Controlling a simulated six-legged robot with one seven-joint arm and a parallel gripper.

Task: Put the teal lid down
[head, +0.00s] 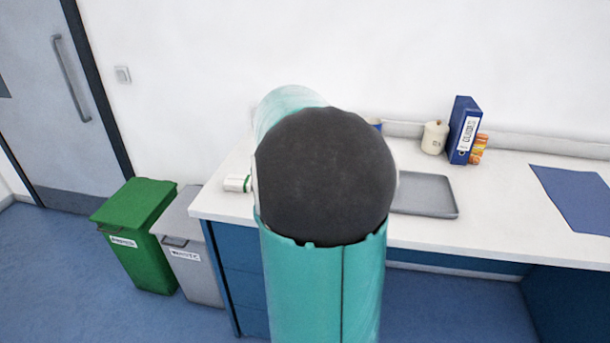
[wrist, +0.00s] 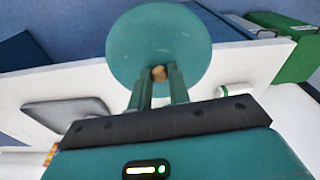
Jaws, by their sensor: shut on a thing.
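The teal lid (wrist: 158,32) is a round disc with a small tan knob, seen in the wrist view. My gripper (wrist: 158,73) is shut on the knob, with one green finger on each side of it. The lid is held out past the fingertips, and in the wrist view it overlaps the counter edge and the blue floor. In the head view my own arm hides the gripper and the lid.
The white counter (head: 515,215) holds a grey tray (head: 425,195), a cream jar (head: 434,137), a blue binder (head: 463,130), orange items (head: 479,149), a blue mat (head: 578,198) and a small white-and-green item (head: 236,183). A green bin (head: 140,235) and grey bin (head: 190,245) stand left.

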